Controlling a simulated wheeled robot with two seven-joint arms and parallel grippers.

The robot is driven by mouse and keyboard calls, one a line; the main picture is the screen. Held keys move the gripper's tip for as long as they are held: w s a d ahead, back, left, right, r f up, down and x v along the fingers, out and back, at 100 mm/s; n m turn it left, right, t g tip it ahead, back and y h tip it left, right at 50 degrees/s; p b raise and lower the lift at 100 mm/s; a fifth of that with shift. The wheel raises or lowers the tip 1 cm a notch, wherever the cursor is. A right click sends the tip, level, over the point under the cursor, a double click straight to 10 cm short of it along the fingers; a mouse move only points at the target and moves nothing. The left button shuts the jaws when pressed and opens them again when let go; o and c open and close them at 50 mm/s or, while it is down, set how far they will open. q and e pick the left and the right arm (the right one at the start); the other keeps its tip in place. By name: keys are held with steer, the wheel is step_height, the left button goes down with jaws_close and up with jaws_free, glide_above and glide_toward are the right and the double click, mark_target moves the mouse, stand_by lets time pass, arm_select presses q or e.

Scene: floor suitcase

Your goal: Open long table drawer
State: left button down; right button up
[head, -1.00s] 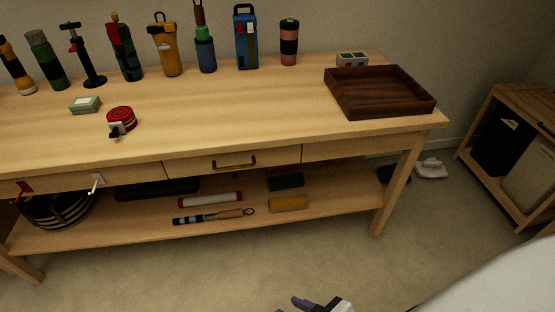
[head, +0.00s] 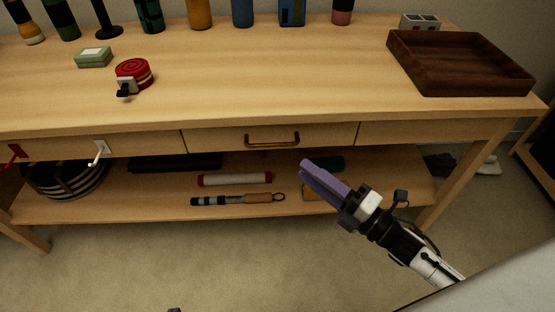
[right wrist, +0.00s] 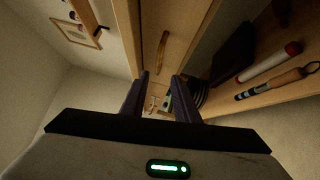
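The long wooden table (head: 230,112) has a drawer (head: 215,139) in the middle of its front, shut and flush. A bronze bar handle (head: 272,139) is on the drawer. My right gripper (head: 309,168) is in front of the table, below and to the right of the handle, apart from it. In the right wrist view the handle (right wrist: 161,52) shows ahead of the gripper (right wrist: 160,80), whose purple fingers are spread with nothing between them. Only a small purple tip of my left gripper (head: 174,310) shows at the bottom edge of the head view.
A brown tray (head: 460,85), a red tape measure (head: 133,72), a green box (head: 94,57) and several bottles stand on the table. A lower shelf (head: 150,205) holds a rolled item (head: 235,179) and a wooden-handled tool (head: 238,199). The carpet in front is clear.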

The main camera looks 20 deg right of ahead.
steer(key=x, duration=1)
steer(key=shift+b, duration=0.45)
steer(key=shift+a+r, duration=0.1)
steer(key=shift+r, duration=0.05)
jaws_close()
